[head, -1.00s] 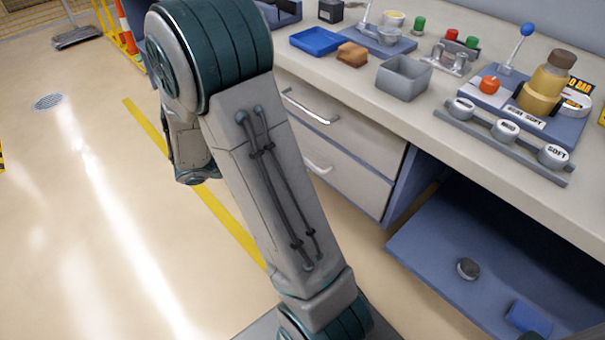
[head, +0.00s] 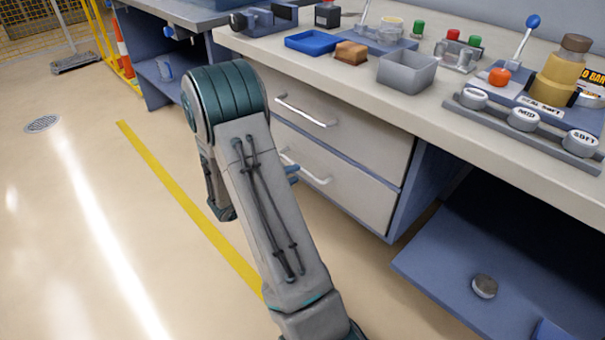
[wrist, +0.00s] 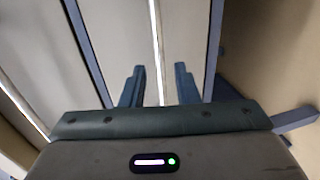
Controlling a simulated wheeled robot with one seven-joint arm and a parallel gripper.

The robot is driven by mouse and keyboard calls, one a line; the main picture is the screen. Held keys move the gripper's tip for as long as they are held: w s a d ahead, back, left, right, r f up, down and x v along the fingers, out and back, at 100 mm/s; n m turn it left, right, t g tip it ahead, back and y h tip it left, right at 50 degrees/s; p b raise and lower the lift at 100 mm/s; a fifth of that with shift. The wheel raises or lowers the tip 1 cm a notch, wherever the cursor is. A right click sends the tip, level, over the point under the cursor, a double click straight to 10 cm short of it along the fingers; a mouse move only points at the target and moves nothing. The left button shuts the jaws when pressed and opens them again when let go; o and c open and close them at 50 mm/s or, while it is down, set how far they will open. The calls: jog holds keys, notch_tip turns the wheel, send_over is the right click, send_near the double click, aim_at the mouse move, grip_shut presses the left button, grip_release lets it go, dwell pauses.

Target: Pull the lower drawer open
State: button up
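The lower drawer (head: 345,192) has a pale front and sits flush in the cabinet under the counter. Its silver bar handle (head: 312,176) is partly hidden behind my arm in the head view. My gripper (head: 292,174) is at the left part of this handle, mostly hidden by my arm. In the wrist view my gripper (wrist: 159,84) is open, with one dark finger on each side of the bright handle (wrist: 156,40). The fingers appear apart from the bar. I cannot tell how deep the bar lies between them.
The upper drawer (head: 365,142) with its own handle (head: 305,111) is closed just above. A blue open shelf (head: 445,262) with a round grey object (head: 484,286) is to the right. The counter (head: 440,107) above holds a grey bin (head: 407,72) and other items.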

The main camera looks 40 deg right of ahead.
aim_at(303, 169)
jog(key=x, duration=0.5)
jog(key=shift+b, duration=0.35)
jog(key=shift+a, duration=0.1)
grip_shut()
